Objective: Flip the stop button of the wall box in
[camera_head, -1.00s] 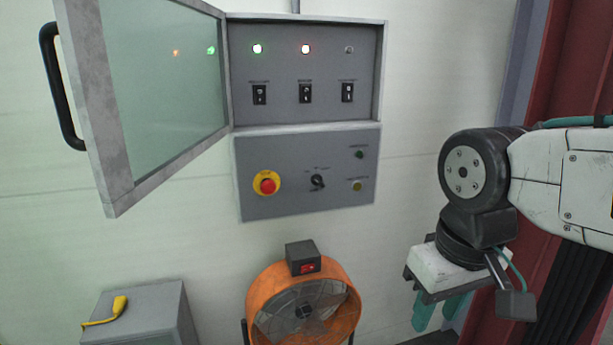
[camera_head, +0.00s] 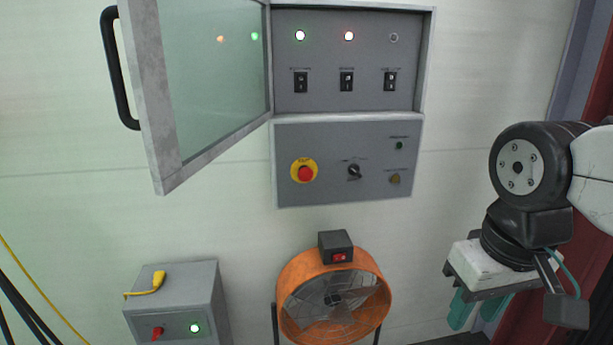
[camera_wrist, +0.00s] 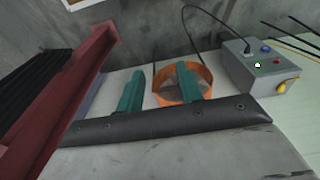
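The wall box's lower panel (camera_head: 343,196) hangs on the wall in the head view. A red round stop button (camera_head: 305,174) on a yellow collar is at its left. Whether it is pressed in or out, I cannot tell. My gripper (camera_head: 478,309) hangs to the lower right of the wall box, well apart from it, with its teal fingers pointing down. In the wrist view my gripper (camera_wrist: 161,85) has its fingers apart with nothing held between them. The wall box is not recognizable in the wrist view.
The upper cabinet (camera_head: 348,100) has its glass door (camera_head: 205,80) swung open to the left. An orange fan (camera_head: 300,314) stands below. A grey low box (camera_head: 175,310) with a yellow plug (camera_head: 158,282) is at lower left. A red column (camera_head: 590,270) stands right, behind my arm.

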